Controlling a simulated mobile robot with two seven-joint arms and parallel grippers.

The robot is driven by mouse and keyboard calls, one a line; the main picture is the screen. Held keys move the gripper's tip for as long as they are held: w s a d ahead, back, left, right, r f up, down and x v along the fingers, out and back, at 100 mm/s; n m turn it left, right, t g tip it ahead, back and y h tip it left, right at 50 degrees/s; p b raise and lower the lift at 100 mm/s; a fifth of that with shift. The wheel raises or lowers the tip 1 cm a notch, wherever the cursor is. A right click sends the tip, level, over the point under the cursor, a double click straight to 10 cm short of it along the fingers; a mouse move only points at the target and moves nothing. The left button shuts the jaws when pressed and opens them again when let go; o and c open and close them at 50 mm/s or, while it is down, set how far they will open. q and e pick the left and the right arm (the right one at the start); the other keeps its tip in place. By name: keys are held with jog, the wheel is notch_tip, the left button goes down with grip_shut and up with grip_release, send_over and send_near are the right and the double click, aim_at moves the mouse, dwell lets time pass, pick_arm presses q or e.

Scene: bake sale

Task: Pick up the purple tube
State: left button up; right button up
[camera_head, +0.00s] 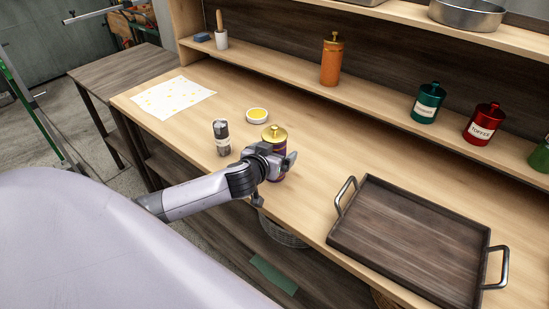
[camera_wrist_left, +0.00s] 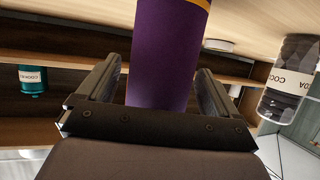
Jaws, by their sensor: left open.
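The purple tube (camera_wrist_left: 165,55) stands on the wooden counter, with a gold lid (camera_head: 274,133) that shows above my gripper in the head view. My left gripper (camera_head: 274,166) is at the tube and hides most of its body in the head view. In the left wrist view the tube fills the space between the two open fingers of the gripper (camera_wrist_left: 158,90), one on each side. Gaps show between the tube and the fingers, and I cannot tell any contact. My right gripper is not in view.
A dark wooden tray (camera_head: 410,240) with metal handles lies to the right. An orange bottle (camera_head: 332,60), a green canister (camera_head: 428,103) and a red canister (camera_head: 483,124) stand on the shelf behind.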

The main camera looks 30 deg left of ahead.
pick_arm(q)
jog(key=shift+c, duration=0.2)
jog(key=c, duration=1)
jog(key=shift+r, duration=0.1)
